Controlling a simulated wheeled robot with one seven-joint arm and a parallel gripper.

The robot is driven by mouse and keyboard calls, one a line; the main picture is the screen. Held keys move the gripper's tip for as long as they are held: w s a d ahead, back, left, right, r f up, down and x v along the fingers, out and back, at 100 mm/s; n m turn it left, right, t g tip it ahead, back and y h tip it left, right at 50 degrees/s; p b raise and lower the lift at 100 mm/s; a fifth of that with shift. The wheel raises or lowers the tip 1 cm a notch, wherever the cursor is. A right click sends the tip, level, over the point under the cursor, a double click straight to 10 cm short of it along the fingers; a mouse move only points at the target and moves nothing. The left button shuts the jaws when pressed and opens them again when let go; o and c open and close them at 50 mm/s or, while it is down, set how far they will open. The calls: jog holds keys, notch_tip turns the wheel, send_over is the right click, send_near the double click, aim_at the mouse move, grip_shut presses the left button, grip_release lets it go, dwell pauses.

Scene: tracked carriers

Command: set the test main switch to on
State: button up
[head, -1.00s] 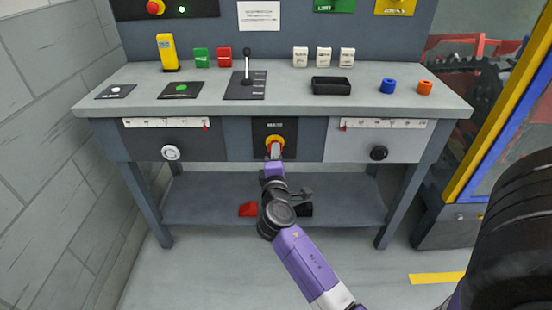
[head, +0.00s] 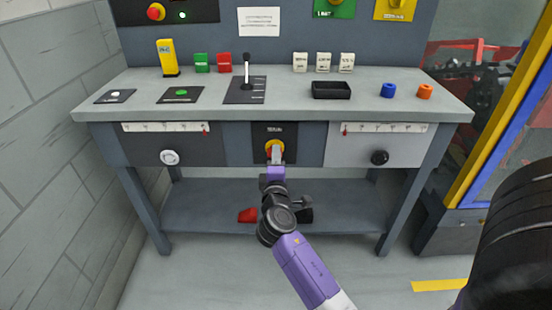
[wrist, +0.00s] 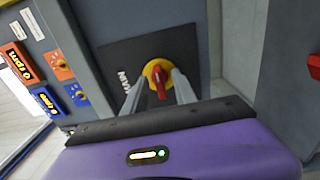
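The main switch is a yellow rotary switch with a red handle on a black plate in the middle of the bench front, shown in the head view (head: 269,145) and close up in the wrist view (wrist: 160,70). Its plate label reads partly as "MAIN" in the wrist view. My gripper (wrist: 158,80) is open, with one grey finger on each side of the red handle. Gaps show between handle and fingers; I see no contact. In the head view my gripper (head: 277,155) hides the lower part of the switch.
The grey bench (head: 400,108) carries a lever (head: 247,70), a black tray (head: 331,90) and several small blocks. Drawer fronts with a white knob (head: 169,157) and a black knob (head: 380,157) flank the switch. A lower shelf (head: 200,208) lies beneath my arm.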

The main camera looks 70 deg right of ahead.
jog(key=v, duration=0.7)
jog(key=shift+a, duration=0.35)
dwell(0.5)
